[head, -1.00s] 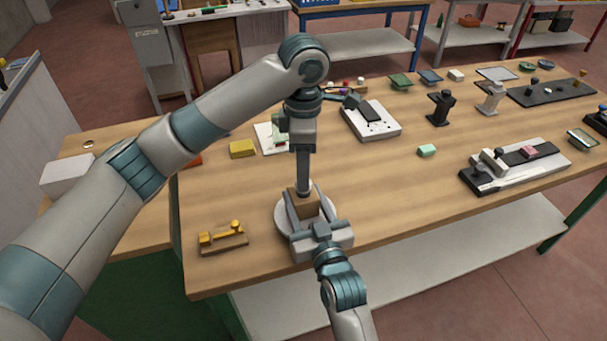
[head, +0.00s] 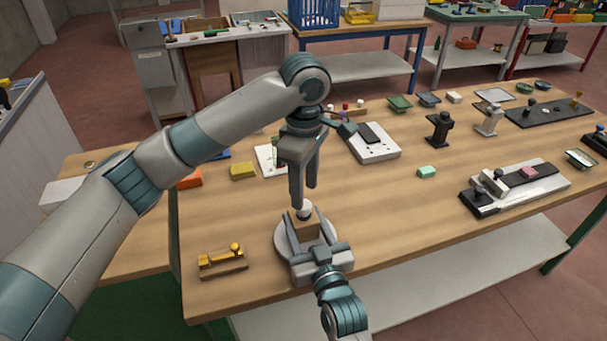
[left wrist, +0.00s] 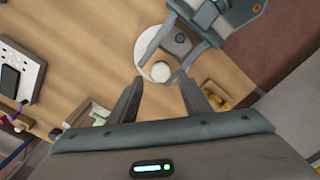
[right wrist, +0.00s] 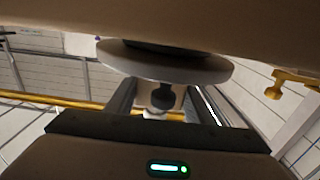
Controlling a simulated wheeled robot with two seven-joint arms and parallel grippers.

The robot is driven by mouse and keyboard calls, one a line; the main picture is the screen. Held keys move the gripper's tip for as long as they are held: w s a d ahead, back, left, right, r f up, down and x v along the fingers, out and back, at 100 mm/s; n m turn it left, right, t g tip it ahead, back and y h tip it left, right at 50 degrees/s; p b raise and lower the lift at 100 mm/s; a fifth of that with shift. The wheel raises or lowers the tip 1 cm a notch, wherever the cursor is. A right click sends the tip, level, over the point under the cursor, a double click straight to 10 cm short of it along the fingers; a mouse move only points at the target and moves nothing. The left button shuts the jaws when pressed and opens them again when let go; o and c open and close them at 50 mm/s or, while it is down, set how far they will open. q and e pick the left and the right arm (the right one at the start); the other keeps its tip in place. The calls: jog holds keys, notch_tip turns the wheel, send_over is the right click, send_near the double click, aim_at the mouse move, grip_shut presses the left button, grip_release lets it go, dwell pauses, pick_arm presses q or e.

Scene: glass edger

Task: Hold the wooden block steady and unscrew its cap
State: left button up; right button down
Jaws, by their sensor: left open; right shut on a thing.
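The wooden block (head: 306,229) stands on a round pale plate (head: 281,243) near the table's front edge. Its white round cap (head: 304,210) is at the block's top; I cannot tell how far it is screwed in. My right gripper (head: 318,228) is shut on the block, one finger on each side. My left gripper (head: 303,193) is open, pointing down just above the cap and apart from it. The left wrist view shows the cap (left wrist: 160,71) between the open fingertips. The right wrist view shows the block (right wrist: 152,97) between the right fingers, with a dark round part on it.
A yellow fixture on a wooden base (head: 222,261) stands left of the plate. A yellow block (head: 243,171) and a white device (head: 374,143) lie behind. A long black-and-white fixture (head: 515,187) is at the right. The table between plate and fixture is clear.

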pick_arm(q)
jog(key=m, duration=0.6)
jog(key=shift+d+r, duration=0.1)
jog(key=shift+r, duration=0.15)
jog(key=m, duration=0.6)
jog(key=shift+r, duration=0.25)
jog(key=m, duration=0.4)
jog(key=shift+r+m, duration=0.15)
jog(key=shift+m, duration=0.15)
jog(key=m, duration=0.6)
jog(key=shift+r, duration=0.2)
jog(key=m, duration=0.5)
jog(key=shift+r+m, duration=0.2)
jog(key=shift+m, duration=0.2)
jog(key=m, duration=0.5)
jog(key=shift+r+m, duration=0.15)
jog(key=shift+m, duration=0.25)
jog(key=m, duration=0.6)
jog(key=shift+r, duration=0.2)
jog(key=m, duration=0.5)
jog(key=shift+a+r, duration=0.15)
jog(key=shift+a, duration=0.05)
